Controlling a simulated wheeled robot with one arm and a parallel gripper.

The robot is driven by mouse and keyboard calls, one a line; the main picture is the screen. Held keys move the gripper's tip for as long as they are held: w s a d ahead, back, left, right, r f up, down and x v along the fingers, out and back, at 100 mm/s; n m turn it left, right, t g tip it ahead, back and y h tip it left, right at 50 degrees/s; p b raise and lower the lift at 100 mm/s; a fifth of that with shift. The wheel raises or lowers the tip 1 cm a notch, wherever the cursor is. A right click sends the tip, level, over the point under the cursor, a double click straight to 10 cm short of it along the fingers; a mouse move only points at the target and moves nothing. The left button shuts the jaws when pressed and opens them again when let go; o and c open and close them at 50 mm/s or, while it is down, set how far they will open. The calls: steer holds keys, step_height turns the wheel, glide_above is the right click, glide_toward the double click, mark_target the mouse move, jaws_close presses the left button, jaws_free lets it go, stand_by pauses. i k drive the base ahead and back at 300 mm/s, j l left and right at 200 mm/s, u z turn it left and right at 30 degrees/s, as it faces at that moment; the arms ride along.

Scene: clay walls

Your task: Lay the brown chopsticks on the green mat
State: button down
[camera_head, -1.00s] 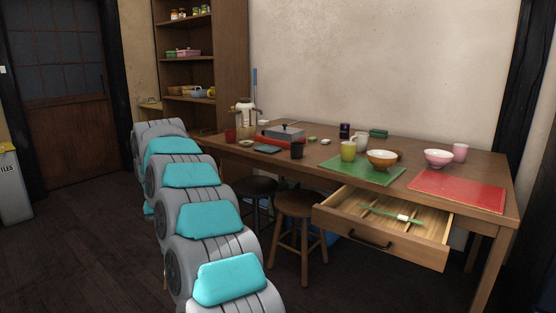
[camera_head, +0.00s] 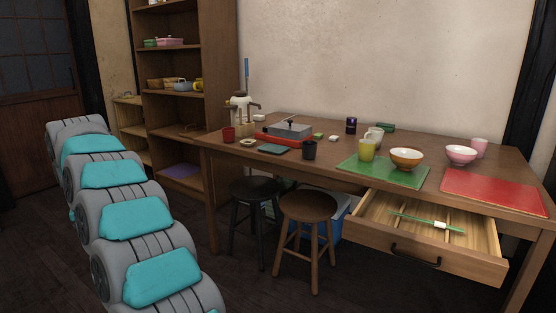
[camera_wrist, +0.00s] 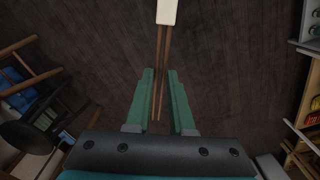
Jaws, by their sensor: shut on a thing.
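The brown chopsticks (camera_wrist: 159,62) are between the green fingers of my gripper (camera_wrist: 160,74) in the wrist view, with a white band around them at the top. My gripper is shut on them, above the dark floor. The green mat (camera_head: 355,169) lies on the wooden table in the head view, left of the red mat.
An open drawer (camera_head: 425,259) juts out below the mats and holds green chopsticks (camera_head: 410,219). A brown stool (camera_head: 308,207) and a black stool (camera_head: 256,189) stand before the table. A red mat (camera_head: 490,191) lies at right. Open floor lies in front.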

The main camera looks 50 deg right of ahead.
mark_target(379, 175)
steer(key=i+z, duration=0.1)
steer(key=z, duration=0.3)
steer(key=i+j+z, duration=0.1)
steer(key=z, duration=0.25)
steer(key=i+j+z, duration=0.1)
steer(key=z, duration=0.3)
steer(key=i, duration=0.05)
